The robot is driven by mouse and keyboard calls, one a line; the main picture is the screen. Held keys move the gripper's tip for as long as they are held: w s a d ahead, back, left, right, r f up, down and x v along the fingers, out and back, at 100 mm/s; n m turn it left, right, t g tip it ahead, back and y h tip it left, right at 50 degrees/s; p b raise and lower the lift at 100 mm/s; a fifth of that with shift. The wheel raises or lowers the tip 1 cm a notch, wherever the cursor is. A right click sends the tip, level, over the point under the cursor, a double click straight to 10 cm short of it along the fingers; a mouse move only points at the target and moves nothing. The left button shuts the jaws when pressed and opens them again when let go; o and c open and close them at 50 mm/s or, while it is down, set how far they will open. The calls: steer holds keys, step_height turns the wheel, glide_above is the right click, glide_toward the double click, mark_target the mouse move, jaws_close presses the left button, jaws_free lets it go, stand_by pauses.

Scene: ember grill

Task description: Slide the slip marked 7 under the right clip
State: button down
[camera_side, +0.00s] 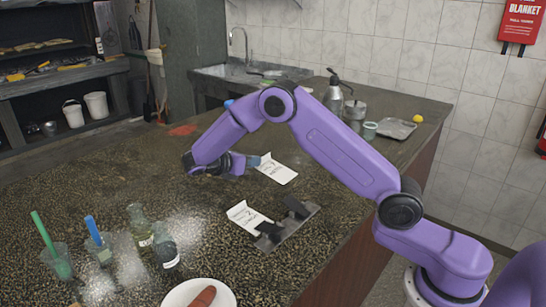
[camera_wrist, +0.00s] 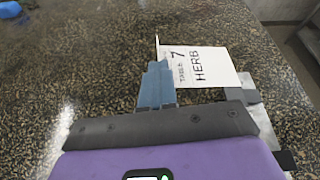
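The white slip marked 7 (camera_wrist: 205,66), printed "TABLE 7 HERB", also shows in the side view (camera_side: 278,170), its left edge turned up. My gripper (camera_wrist: 157,68) has its blue fingers together at that edge and looks shut on it; the arm partly covers the gripper (camera_side: 250,162) in the side view. The grey clip board (camera_side: 290,238) lies nearer the camera, apart from the slip. Its right clip (camera_side: 296,207) is dark and looks empty. A slip marked 2 (camera_side: 246,215) lies at the left clip (camera_side: 268,231). A grey piece, probably the board (camera_wrist: 270,128), shows at right in the wrist view.
A plate with a sausage (camera_side: 202,297), glass bottles (camera_side: 165,245) and cups with green and blue handles (camera_side: 57,262) stand at front left. A grey tray (camera_side: 395,128) and metal containers (camera_side: 354,110) stand at the back. The counter's right edge is close to the board.

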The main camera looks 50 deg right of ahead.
steer(key=shift+w+a+f, duration=0.3)
steer(key=shift+w+f, duration=0.05)
steer(key=shift+f, duration=0.8)
steer(key=shift+w+a+f, duration=0.35)
steer(key=shift+f, duration=0.75)
steer(key=shift+w+a+f, duration=0.3)
steer(key=shift+w+f, duration=0.05)
steer(key=shift+f, duration=0.8)
steer(key=shift+s+f, duration=0.15)
steer(key=shift+s, duration=1.9)
steer(key=c, duration=1.9)
jaws_free()
steer(key=o, duration=0.5)
steer(key=shift+o, duration=0.2)
step_height(320, 180, up, 7)
